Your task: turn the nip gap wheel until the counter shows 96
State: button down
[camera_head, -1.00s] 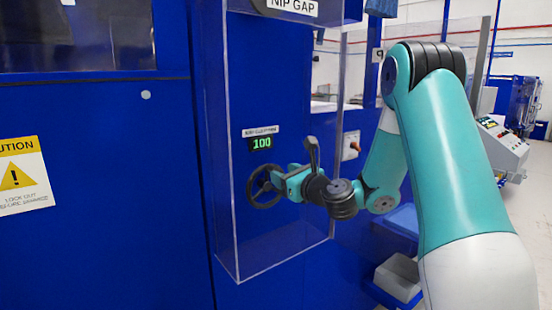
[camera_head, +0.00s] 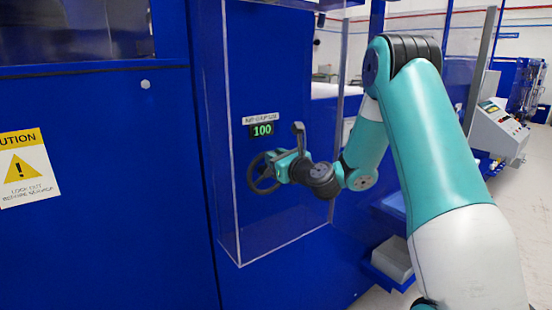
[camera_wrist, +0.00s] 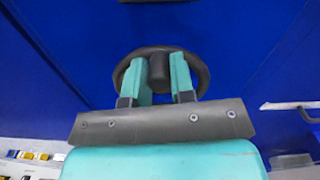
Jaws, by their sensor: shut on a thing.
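The nip gap wheel (camera_head: 264,187) is a dark spoked handwheel on the blue machine face, inside a clear guard. The counter (camera_head: 263,130) above it shows 100 in green digits. My gripper (camera_head: 277,168) reaches in at the wheel from the right. In the wrist view the wheel (camera_wrist: 201,75) has a dark knob or hub (camera_wrist: 158,68) in its middle part. The two teal fingers of my gripper (camera_wrist: 160,80) stand on either side of that dark piece and are shut on it. The fingertips' exact contact is partly hidden.
The clear guard (camera_head: 238,225) surrounds the wheel, with its side edges close to my arm. A caution sign (camera_head: 22,168) is on the blue panel at left. A control console (camera_head: 497,128) and grey bin (camera_head: 392,258) stand at right.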

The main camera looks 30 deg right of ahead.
aim_at(252, 170)
jog(key=shift+a, duration=0.1)
jog(key=shift+a+f+n+b, duration=0.1)
jog(key=shift+a+n+b, duration=0.3)
jog(key=shift+n, duration=0.4)
jog(key=shift+a+f+n+b, duration=0.1)
jog(key=shift+a+n+b, duration=0.25)
jog(key=shift+n, duration=0.45)
jog(key=a+n+b, duration=0.1)
jog(key=a+f+n, duration=0.1)
jog(key=n, duration=0.1)
jog(key=shift+n+b, duration=0.3)
jog(key=shift+b, duration=0.1)
jog(key=n, duration=0.1)
jog(key=a+n+b, duration=0.1)
jog(key=shift+f+n+b, duration=0.3)
jog(key=shift+f, duration=0.1)
jog(key=shift+s+a+f+n+b, duration=0.1)
jog(key=shift+a+f+n+b, duration=0.2)
jog(key=shift+n+b, duration=0.4)
jog(key=shift+a+f+n+b, duration=0.15)
jog(key=shift+f+n+b, duration=0.2)
jog(key=shift+n, duration=0.55)
jog(key=c, duration=1)
grip_release()
jog(key=shift+o, duration=0.2)
